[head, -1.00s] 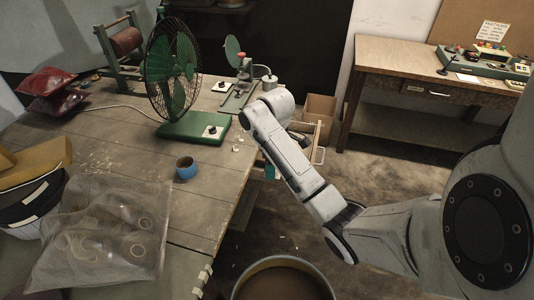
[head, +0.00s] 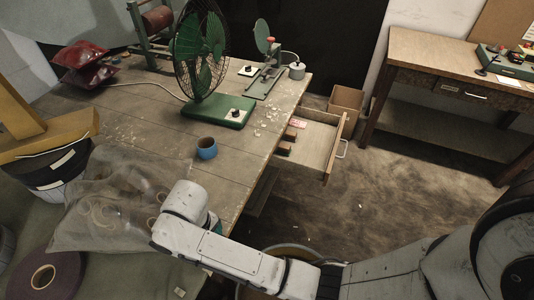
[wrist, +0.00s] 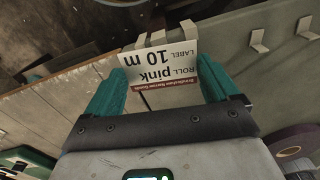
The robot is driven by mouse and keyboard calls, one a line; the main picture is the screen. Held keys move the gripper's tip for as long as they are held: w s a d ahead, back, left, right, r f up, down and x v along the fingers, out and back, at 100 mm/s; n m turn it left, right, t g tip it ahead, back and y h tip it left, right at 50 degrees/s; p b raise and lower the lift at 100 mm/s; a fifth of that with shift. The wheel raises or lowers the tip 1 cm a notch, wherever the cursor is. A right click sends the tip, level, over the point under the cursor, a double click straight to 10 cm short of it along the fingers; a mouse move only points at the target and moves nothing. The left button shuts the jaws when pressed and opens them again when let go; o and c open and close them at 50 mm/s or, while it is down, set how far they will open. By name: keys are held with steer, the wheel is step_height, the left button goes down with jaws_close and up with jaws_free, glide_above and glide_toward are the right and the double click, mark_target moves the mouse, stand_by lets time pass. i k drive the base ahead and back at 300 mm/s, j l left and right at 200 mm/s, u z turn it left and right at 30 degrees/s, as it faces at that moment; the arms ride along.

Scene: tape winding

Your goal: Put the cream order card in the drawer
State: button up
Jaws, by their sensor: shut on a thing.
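A pale cream card (wrist: 158,55) with printed text and a red strip shows upside down in the wrist view. It reads "ROLL pink, LABEL 10 m". My gripper (wrist: 162,74) is shut on it, with one teal finger at each side edge. In the head view only a bit of teal shows past my arm, near the table's front edge, and the card is hidden there. The drawer (head: 331,158) stands pulled out at the right side of the table, to the right of and beyond my gripper.
White clips (wrist: 258,40) line the table edge close to the card. A mesh bag (head: 120,200), a blue cup (head: 206,148) and a green fan (head: 215,110) stand on the table. A purple tape roll (head: 45,277) lies at lower left. Floor right of the drawer is clear.

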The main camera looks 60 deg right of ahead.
mark_target(319, 135)
steer(key=k+l, duration=0.15)
steer(key=l, duration=0.15)
steer(key=k+l, duration=0.35)
steer(key=l, duration=0.3)
steer(key=i+l, duration=0.1)
steer(key=l, duration=0.25)
steer(key=i+l, duration=0.1)
steer(key=l, duration=0.25)
steer(key=i+l+u, duration=0.1)
steer(key=l, duration=0.2)
